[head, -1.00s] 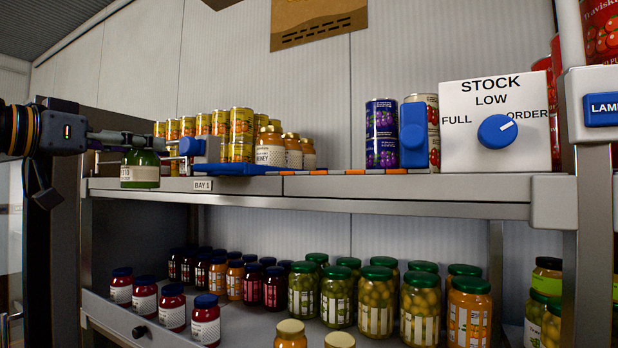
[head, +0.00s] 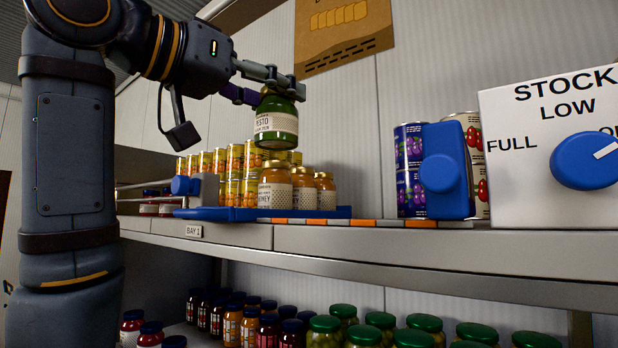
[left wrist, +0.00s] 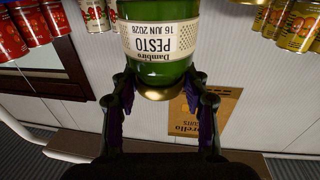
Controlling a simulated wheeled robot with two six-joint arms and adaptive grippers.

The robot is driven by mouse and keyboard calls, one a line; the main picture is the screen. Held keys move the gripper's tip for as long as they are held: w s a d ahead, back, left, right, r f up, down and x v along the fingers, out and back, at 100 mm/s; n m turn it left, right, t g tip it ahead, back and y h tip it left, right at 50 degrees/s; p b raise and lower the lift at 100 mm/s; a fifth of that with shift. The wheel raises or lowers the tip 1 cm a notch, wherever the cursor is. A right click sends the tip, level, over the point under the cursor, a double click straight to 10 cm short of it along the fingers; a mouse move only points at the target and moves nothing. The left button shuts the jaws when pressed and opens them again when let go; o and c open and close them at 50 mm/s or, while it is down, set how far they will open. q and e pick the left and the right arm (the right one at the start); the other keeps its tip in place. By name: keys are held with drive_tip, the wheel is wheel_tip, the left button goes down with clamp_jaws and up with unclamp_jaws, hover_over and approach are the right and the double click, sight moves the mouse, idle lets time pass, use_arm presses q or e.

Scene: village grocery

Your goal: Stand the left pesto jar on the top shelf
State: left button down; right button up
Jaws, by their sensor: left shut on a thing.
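The green pesto jar (head: 275,121) has a cream label and is held in the air, slightly tilted, above the honey jars on the top shelf (head: 330,242). My left gripper (head: 284,90) is shut on its upper part. In the left wrist view the pesto jar (left wrist: 160,45) sits between the fingers of my left gripper (left wrist: 159,88), its label upside down in the picture and its gold lid toward the palm. The jar's underside is clear of the shelf. My right gripper is not in view.
To the right are a blue block (head: 446,172), purple cans (head: 410,170) and a stock dial box (head: 520,110). An orange-and-grey strip (head: 365,222) runs along the clear shelf front between them.

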sight(292, 108)
use_arm(q)
drive_tip(key=x, duration=0.2)
drive_tip(key=p+x, duration=0.1)
drive_tip(key=shift+w+d+f, duration=0.15)
drive_tip(key=shift+w+f, duration=0.2)
drive_tip(key=shift+f, duration=0.05)
drive_tip(key=w+d+f, duration=0.1)
drive_tip(key=f, duration=0.2)
drive_tip(key=w+d+f+p, duration=0.1)
drive_tip(key=f, duration=0.1)
drive_tip(key=w+d+f+p, duration=0.1)
drive_tip(key=w+f, duration=0.1)
drive_tip(key=f, duration=0.1)
drive_tip(key=shift+w+f, duration=0.1)
drive_tip(key=shift+f, duration=0.25)
drive_tip(key=shift+w+d+f, duration=0.15)
drive_tip(key=shift+f, duration=0.35)
drive_tip(key=c, duration=0.8)
unclamp_jaws()
drive_tip(key=shift+o, duration=0.7)
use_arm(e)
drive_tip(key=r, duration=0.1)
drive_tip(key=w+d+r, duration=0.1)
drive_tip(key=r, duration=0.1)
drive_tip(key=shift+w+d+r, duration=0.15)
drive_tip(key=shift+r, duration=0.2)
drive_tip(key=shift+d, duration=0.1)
